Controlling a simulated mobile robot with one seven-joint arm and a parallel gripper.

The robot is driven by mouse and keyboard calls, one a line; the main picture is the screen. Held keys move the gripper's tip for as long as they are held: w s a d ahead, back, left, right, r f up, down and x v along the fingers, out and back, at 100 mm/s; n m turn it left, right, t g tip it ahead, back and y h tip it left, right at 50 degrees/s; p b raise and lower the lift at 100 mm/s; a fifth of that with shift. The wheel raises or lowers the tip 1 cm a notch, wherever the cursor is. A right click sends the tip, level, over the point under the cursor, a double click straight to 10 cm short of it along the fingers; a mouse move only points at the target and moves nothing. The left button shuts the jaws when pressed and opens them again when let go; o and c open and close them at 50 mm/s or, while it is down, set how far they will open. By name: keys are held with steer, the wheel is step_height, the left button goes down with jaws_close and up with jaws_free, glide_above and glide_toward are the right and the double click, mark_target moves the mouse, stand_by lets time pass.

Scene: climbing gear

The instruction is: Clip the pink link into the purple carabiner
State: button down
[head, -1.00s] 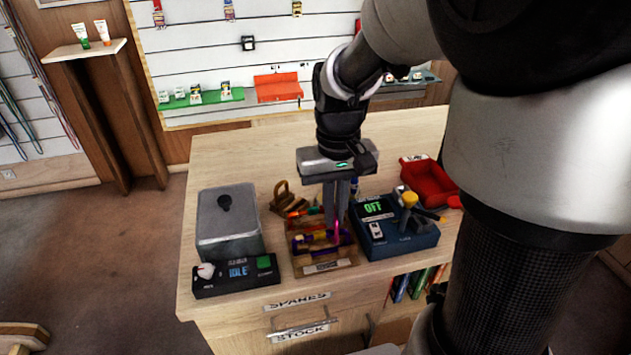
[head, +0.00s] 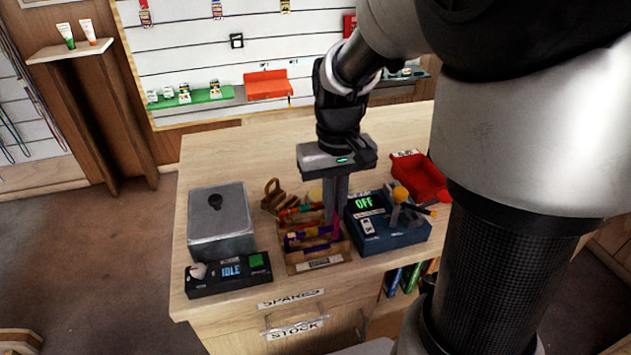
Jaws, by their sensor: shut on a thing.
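My gripper (head: 335,222) points straight down over the right side of a small wooden tray (head: 320,263) on the counter. It is shut on the pink link (head: 336,230), of which only a thin pink strip shows at the fingertips. A purple piece, likely the purple carabiner (head: 297,242), lies in the tray to the left of the fingers, among orange and red pieces. The fingers hide part of the tray. I cannot tell whether the link touches the carabiner.
A blue device reading OFF (head: 385,222), with a yellow-knobbed lever, stands close right of the tray. A grey box (head: 221,222) and a black panel reading IDLE (head: 228,274) stand left. A red bin (head: 420,178) is at the back right. The counter's back left is clear.

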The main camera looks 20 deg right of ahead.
steer(key=shift+d+f, duration=0.15)
steer(key=shift+d, duration=0.15)
stand_by(0.7)
steer(key=c, duration=1.6)
jaws_free()
steer(key=shift+r, duration=0.2)
steer(key=shift+r+p, duration=0.2)
steer(key=shift+p, duration=0.2)
steer(key=shift+d, duration=2)
